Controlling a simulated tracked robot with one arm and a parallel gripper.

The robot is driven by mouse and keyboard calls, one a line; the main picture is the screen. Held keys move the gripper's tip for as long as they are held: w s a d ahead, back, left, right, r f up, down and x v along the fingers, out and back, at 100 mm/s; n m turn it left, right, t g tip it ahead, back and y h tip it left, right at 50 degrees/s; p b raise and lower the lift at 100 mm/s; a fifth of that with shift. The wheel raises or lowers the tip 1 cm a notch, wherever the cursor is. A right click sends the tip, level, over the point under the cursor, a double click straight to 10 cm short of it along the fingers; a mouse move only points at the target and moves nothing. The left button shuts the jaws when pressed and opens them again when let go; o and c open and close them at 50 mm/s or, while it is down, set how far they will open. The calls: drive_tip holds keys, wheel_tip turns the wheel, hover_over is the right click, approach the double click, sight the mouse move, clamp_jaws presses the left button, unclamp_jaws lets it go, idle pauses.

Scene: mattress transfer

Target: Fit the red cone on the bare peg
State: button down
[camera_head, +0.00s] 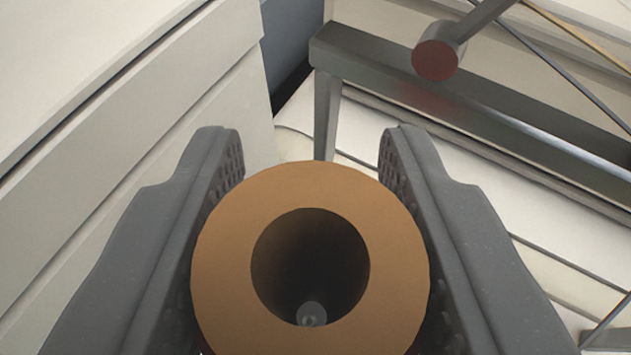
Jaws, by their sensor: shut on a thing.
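My gripper (310,142) has its two dark grey fingers on either side of an orange-brown cone (229,238) and is shut on it. The cone shows end-on as a thick ring with a round dark hole. It looks orange-brown rather than clearly red. A small pale round spot shows deep at the lower part of the hole. The rest of the cone's body is hidden behind its near end. A grey peg (471,28) with a dull red end face stands out at the upper right, with nothing on it. The cone is apart from it, below and to its left.
A grey metal frame (480,100) with a leg runs below the peg across the right. Thin rods (560,62) cross the upper right corner. A pale panelled wall or cabinet (130,120) fills the left. A dark gap lies between them at the top.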

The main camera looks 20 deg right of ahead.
drive_tip(key=b, duration=0.3)
hover_over(309, 299)
drive_tip(key=shift+w+d+f, duration=0.1)
drive_tip(key=shift+w+f, duration=0.05)
drive_tip(key=shift+f, duration=2.1)
drive_tip(key=shift+f+b, duration=2.65)
drive_tip(key=shift+f, duration=1.5)
drive_tip(key=c, duration=0.9)
unclamp_jaws()
drive_tip(key=shift+o, duration=0.2)
drive_tip(key=v, duration=1.3)
drive_tip(key=shift+s, duration=0.4)
